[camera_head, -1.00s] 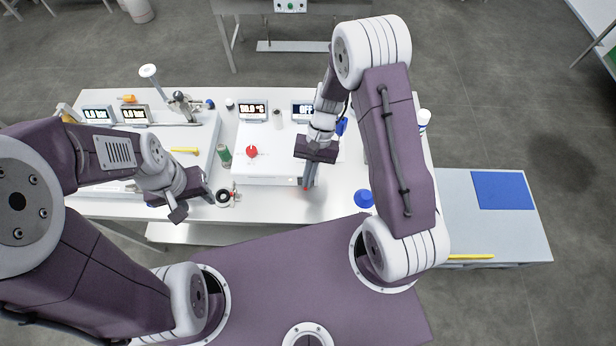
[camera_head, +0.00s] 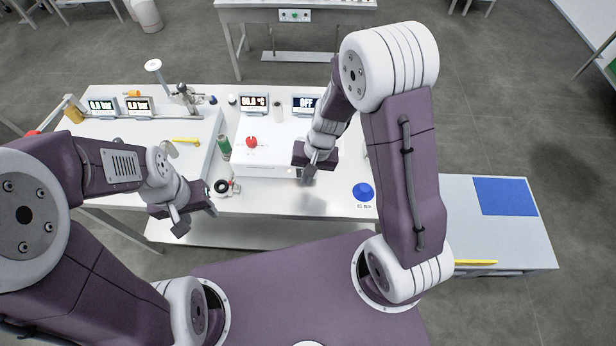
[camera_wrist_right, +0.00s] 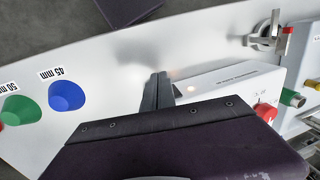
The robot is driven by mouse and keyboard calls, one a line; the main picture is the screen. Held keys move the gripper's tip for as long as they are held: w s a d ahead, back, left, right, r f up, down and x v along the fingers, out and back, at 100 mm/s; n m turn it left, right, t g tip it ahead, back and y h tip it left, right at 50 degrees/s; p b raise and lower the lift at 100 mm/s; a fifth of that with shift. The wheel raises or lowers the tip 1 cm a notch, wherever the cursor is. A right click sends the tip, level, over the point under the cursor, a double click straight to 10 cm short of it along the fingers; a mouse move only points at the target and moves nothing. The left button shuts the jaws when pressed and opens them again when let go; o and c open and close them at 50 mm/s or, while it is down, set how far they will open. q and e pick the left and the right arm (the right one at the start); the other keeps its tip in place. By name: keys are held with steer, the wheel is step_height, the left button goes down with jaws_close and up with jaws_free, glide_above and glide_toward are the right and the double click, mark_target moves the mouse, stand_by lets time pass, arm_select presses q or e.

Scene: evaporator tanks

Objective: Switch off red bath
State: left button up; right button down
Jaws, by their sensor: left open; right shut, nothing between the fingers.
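The red bath is a white box with a red knob (camera_head: 251,142) on top, in the middle of the table in the head view. A display (camera_head: 254,101) behind it reads about 50.0 °C; the display (camera_head: 306,103) to its right reads OFF. The knob also shows at the right of the right wrist view (camera_wrist_right: 265,112). My right gripper (camera_head: 309,172) is shut and empty, by the box's front edge near its right end. In the wrist view its fingertips (camera_wrist_right: 158,84) are beside a small glowing spot on the box front; contact is unclear. My left gripper (camera_head: 194,212) is open and empty, left of the box.
A blue cone (camera_head: 363,192) stands right of the box; a green one (camera_wrist_right: 20,108) shows in the wrist view. A green cylinder (camera_head: 224,147) and a black-and-white round item (camera_head: 226,187) stand left of the box. The table front between is clear.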

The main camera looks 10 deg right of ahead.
steer(key=shift+w+a+f+b, duration=0.1)
steer(key=shift+f+b, duration=0.3)
steer(key=shift+f, duration=0.1)
steer(key=shift+r, duration=0.25)
steer(key=shift+w+p, duration=0.1)
steer(key=shift+p, duration=0.25)
steer(key=shift+w+d, duration=0.25)
steer(key=shift+w, duration=0.4)
arm_select(q)
steer(key=shift+w+f, duration=0.2)
steer(key=shift+f, duration=0.1)
arm_select(e)
steer(key=shift+r, duration=0.1)
